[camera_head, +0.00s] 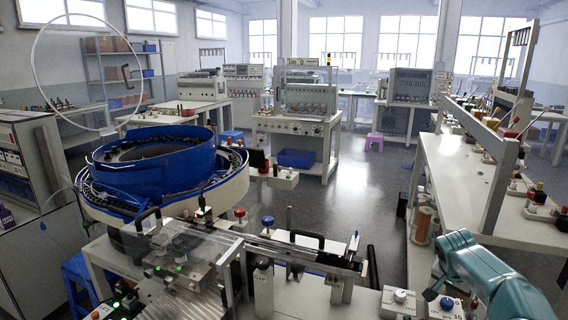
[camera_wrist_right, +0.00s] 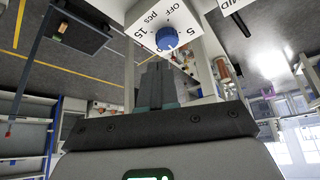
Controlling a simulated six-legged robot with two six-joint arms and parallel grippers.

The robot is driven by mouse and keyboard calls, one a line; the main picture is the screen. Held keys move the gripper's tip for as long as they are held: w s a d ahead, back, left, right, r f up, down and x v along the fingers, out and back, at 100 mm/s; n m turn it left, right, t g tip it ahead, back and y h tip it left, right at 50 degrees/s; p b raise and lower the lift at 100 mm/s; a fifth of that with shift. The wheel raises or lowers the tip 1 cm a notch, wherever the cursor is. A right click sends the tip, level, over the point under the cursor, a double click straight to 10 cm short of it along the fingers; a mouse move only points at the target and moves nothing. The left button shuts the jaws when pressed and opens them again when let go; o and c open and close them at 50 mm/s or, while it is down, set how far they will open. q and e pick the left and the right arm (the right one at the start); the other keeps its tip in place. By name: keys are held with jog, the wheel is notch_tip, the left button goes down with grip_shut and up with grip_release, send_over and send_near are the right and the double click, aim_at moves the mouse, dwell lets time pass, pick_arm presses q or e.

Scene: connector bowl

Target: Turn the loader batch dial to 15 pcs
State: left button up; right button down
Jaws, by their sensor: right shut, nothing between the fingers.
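The batch dial is a blue knob (camera_head: 447,303) on a small white panel at the lower right of the head view. In the right wrist view the blue knob (camera_wrist_right: 167,38) sits on its white panel (camera_wrist_right: 182,17), with OFF, pcs, 5 and 15 printed around it. The mark it points at is too small to tell. My right gripper (camera_head: 431,294), on the teal arm, is just beside the knob in the head view. In the right wrist view its fingers (camera_wrist_right: 156,66) are shut and empty, pointing toward the knob with a gap. My left gripper is not in view.
A white knob (camera_head: 400,296) on another panel stands left of the dial. A blue bowl feeder (camera_head: 155,165) and a clear-covered track are further left. A white bench (camera_head: 470,190) with a copper spool (camera_head: 423,226) beside it stands at the right.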

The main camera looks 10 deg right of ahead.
aim_at(447, 303)
notch_tip(447, 303, down, 7)
jog(key=b, duration=0.4)
jog(key=shift+s+r+b, duration=0.1)
jog(key=shift+b, duration=0.3)
jog(key=shift+r, duration=0.15)
jog(key=shift+w+a, duration=0.15)
jog(key=shift+w, duration=0.15)
jog(key=shift+w+a, duration=0.15)
jog(key=shift+a, duration=0.05)
jog(key=shift+w+a+p, duration=0.2)
jog(key=shift+w+p, duration=0.1)
jog(key=shift+w, duration=0.05)
jog(key=shift+w+a+p, duration=0.1)
jog(key=shift+w+p, duration=0.2)
jog(key=shift+p, duration=0.05)
jog(key=shift+w, duration=0.15)
